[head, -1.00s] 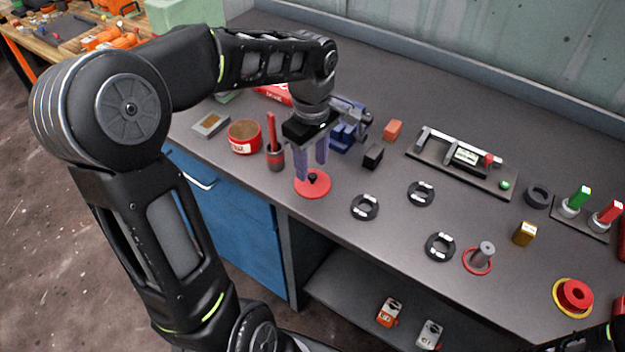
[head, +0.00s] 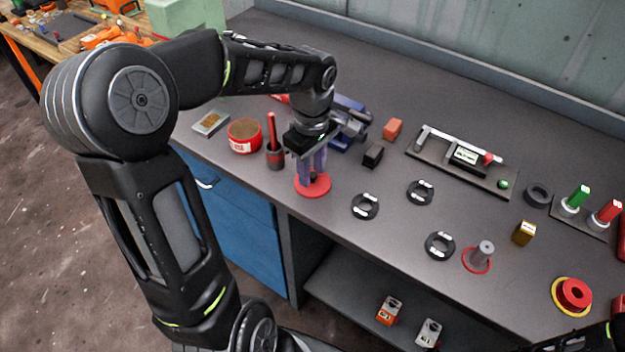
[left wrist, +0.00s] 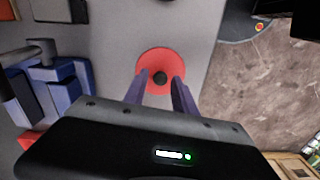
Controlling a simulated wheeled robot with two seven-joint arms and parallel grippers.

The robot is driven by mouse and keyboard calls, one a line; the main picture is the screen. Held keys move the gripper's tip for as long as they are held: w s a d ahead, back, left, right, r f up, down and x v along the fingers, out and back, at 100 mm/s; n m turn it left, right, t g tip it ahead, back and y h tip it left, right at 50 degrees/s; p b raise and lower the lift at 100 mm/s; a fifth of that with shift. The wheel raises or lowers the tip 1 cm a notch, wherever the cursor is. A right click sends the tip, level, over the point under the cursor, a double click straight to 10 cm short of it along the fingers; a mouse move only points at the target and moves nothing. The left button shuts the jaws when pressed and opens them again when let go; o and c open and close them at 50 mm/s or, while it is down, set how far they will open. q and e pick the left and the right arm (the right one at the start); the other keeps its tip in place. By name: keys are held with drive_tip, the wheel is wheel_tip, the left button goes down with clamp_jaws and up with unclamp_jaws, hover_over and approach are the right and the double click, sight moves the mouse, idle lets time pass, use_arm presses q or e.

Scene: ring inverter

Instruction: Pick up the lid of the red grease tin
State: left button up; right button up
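The lid (head: 313,188) is a flat red disc lying on the grey bench near its front edge. The red grease tin (head: 244,137) stands open to the left, with brown contents. My left gripper (head: 312,180) points down just over the lid. In the left wrist view its fingers (left wrist: 162,84) stand apart on either side of the knob, with gaps showing. In the head view the fingers hide the knob. My right gripper is not in view.
A dark cup with a red-handled tool (head: 275,155) stands close left of my left gripper. A blue vise (head: 347,125) is behind it. A black block (head: 373,155) and a black ring (head: 365,206) lie to the right. The bench edge is just in front.

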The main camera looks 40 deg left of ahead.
sight(312, 173)
use_arm(q)
clamp_jaws()
drive_tip(key=shift+r, duration=0.15)
idle(0.4)
wheel_tip(312, 173, up, 10)
idle(0.3)
idle(0.5)
